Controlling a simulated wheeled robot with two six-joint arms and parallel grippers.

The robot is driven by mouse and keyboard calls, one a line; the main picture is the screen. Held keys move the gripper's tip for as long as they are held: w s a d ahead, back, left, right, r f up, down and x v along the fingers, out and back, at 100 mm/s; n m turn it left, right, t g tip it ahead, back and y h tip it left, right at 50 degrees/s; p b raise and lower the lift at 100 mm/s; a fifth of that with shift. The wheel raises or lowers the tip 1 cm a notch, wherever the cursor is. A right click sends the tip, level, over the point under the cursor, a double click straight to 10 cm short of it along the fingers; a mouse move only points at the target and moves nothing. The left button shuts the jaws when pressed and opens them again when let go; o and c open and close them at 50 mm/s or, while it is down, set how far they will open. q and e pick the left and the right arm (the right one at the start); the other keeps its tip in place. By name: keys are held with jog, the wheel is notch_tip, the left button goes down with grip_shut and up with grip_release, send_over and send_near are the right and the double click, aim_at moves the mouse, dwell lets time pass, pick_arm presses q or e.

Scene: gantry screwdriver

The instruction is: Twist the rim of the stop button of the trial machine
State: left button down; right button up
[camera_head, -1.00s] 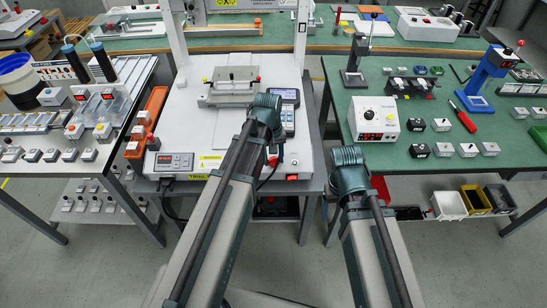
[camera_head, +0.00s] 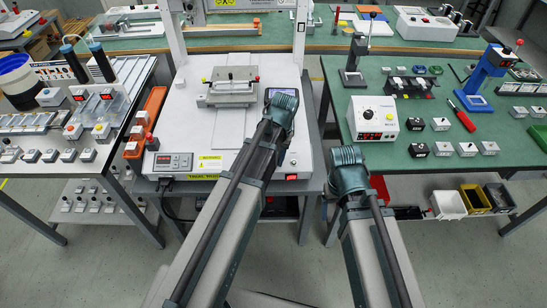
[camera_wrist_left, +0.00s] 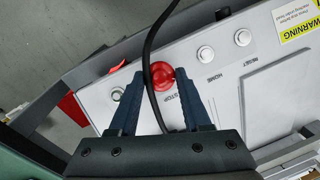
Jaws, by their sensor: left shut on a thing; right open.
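The trial machine (camera_head: 190,130) is a white bench unit under a gantry frame. Its red, round stop button (camera_wrist_left: 162,72) shows in the left wrist view, beside the STOP label. My left gripper (camera_wrist_left: 158,80) is shut on the button's rim, one blue finger on each side. A black cable crosses in front of the button. In the head view my left arm hides the button and the left fingers. My right gripper (camera_head: 349,170) is open, in front of the gap between the machine and the green table; its fingertips are hard to make out.
Two pale buttons, HOME (camera_wrist_left: 206,53) and RESET (camera_wrist_left: 242,38), sit beside the stop button. Another red part (camera_wrist_left: 118,67) is near the left finger. The green table (camera_head: 420,115) at right holds a white box (camera_head: 374,119) and small devices. Floor in front is clear.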

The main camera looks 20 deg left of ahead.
pick_arm(q)
jog(key=shift+m, duration=0.6)
jog(key=shift+c, duration=1.7)
grip_release()
notch_tip(320, 180, up, 14)
jog(key=d+p, duration=0.2)
jog(key=p, duration=1.1)
jog(key=shift+d+f, duration=0.15)
jog(key=shift+f, duration=0.05)
